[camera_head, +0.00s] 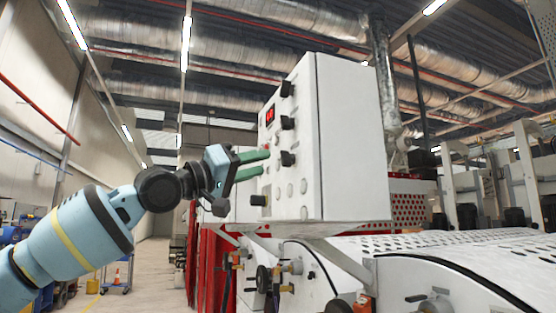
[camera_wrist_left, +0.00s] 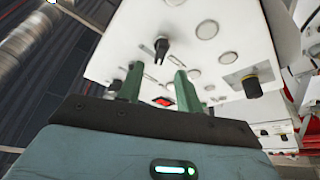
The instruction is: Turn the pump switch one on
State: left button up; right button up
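A white control box (camera_head: 345,140) carries several black rotary knobs on its left-facing panel. They include an upper knob (camera_head: 286,89), a middle knob (camera_head: 287,123), a lower knob (camera_head: 287,158) and a bottom knob (camera_head: 258,200). I cannot tell which is pump switch one; no label is readable. My left gripper (camera_head: 257,163) points its green fingers at the panel. The fingers are apart with nothing between them. In the left wrist view, the open left gripper (camera_wrist_left: 158,82) faces the panel, and a black knob (camera_wrist_left: 161,47) shows beyond the fingertips. My right gripper is not in view.
Below the box are white machine covers (camera_head: 470,265) and valves. Open floor (camera_head: 150,265) lies at left, with an orange cone (camera_head: 117,277).

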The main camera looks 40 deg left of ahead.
aim_at(281, 158)
pick_arm(q)
jog(key=shift+x, duration=3)
jog(key=shift+c, duration=0.2)
grip_shut()
